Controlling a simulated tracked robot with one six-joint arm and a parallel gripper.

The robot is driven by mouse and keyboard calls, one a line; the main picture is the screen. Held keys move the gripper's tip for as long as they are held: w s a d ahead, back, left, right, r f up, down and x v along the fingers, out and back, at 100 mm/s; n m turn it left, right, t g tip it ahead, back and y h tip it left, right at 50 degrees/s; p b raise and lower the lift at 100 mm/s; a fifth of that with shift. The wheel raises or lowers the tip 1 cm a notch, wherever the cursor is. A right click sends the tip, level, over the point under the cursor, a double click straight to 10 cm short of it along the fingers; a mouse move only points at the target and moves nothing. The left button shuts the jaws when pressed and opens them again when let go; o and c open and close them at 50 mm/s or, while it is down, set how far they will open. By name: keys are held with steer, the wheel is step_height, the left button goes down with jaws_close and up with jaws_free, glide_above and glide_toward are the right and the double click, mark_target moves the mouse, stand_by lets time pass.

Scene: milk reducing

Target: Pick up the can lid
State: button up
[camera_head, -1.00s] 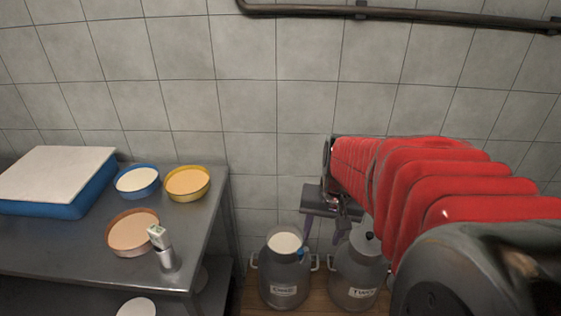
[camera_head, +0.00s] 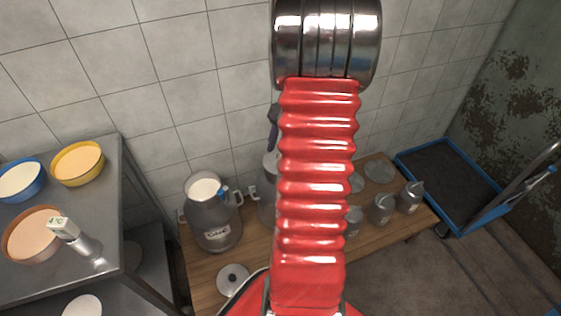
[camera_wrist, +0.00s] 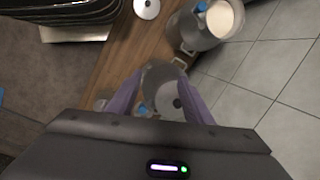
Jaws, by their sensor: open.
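A closed metal can (camera_wrist: 159,76) lies between the fingers in the wrist view, with a round grey can lid (camera_wrist: 170,98) and dark knob on it. In the head view only a strip of this can (camera_head: 267,205) shows beside my arm. Another lid (camera_head: 233,279), pale with a dark knob, lies on the wooden bench. It also shows at the top of the wrist view (camera_wrist: 146,8). My gripper (camera_wrist: 161,77) is open, its purple fingers spread above the closed can. I see no contact, but the height gap is unclear. In the head view my arm mostly hides the gripper.
An open can of milk (camera_head: 215,226) stands beside the closed can on the wooden bench (camera_head: 200,270). Small metal jugs (camera_head: 381,210) stand further right. A metal table (camera_head: 95,200) with bowls is at left. A blue-edged cart (camera_head: 450,180) stands at right by the wall.

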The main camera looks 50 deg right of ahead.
steer(key=w+d+f+m+t, duration=0.1)
steer(key=d+f+m, duration=0.1)
steer(key=d+m, duration=0.4)
steer(key=w+d+f+m+t, duration=0.1)
steer(key=w+d+f+m, duration=0.1)
steer(key=d+m, duration=0.5)
steer(key=shift+f+m+h, duration=0.25)
steer(key=shift+m+h, duration=0.05)
steer(key=shift+d+f, duration=0.1)
glide_toward(269, 160)
steer(key=s+d, duration=0.2)
steer(key=s, duration=0.1)
steer(key=shift+s, duration=0.15)
steer(key=shift+x, duration=2.55)
steer(key=shift+d, duration=0.15)
steer(key=shift+c, duration=0.4)
